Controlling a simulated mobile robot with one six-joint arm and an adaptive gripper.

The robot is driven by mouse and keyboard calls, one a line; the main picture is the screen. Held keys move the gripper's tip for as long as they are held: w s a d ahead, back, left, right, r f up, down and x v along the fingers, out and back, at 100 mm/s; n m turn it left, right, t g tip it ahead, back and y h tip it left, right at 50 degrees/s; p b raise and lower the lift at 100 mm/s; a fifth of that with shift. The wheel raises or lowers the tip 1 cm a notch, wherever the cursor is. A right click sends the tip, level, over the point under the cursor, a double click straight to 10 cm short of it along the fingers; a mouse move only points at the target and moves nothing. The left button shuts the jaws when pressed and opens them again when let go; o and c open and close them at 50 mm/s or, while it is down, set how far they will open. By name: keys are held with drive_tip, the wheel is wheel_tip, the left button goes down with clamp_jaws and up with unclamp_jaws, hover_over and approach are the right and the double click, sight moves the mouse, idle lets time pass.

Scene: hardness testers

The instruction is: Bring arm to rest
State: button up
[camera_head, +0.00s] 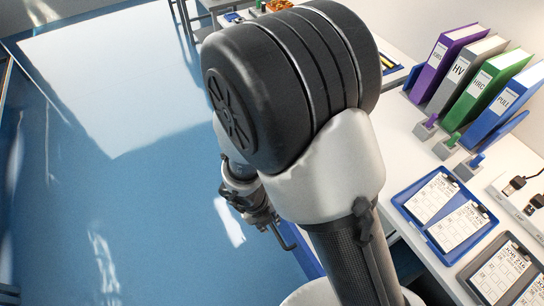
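My arm crosses the middle of the view, with a large black joint and a pale grey link close to the camera. My gripper (262,215) shows in part at the left of the arm, over the blue floor beside the bench. It is dark, small and partly hidden behind my own link. I cannot tell whether its fingers are open or shut, and I see nothing held in it.
A white bench (410,145) runs along the right. It bears several binders (470,80), a blue tray (437,232) with cards, a dark tray (470,280) and a power strip (520,205). The blue floor (130,190) at left is clear.

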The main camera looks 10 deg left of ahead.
drive_tip(key=w+a+r+n+t+y, duration=0.1)
drive_tip(key=w+r+n+t+y, duration=0.1)
drive_tip(key=w+r+n, duration=0.35)
drive_tip(key=w+a+r+n+t+y, duration=0.1)
drive_tip(key=w+r+n+y, duration=0.1)
drive_tip(key=r, duration=0.6)
drive_tip(key=w+a+r+n+t+y, duration=0.1)
drive_tip(key=w+r+n+t+y, duration=0.15)
drive_tip(key=r, duration=0.35)
drive_tip(key=s+d+r+n+y, duration=0.2)
drive_tip(key=s+d+r+n, duration=0.2)
drive_tip(key=r+n, duration=0.55)
drive_tip(key=s+d+n+g+h, duration=0.1)
drive_tip(key=s+d+n+h, duration=0.2)
drive_tip(key=s+d, duration=0.3)
drive_tip(key=s+d+n+g+h, duration=0.1)
drive_tip(key=s+d+n+h, duration=0.2)
drive_tip(key=d, duration=0.9)
drive_tip(key=s+n, duration=0.3)
drive_tip(key=s, duration=0.1)
drive_tip(key=shift+s+d+r+h, duration=0.25)
drive_tip(key=shift+d+r+h, duration=0.1)
drive_tip(key=shift+r, duration=0.05)
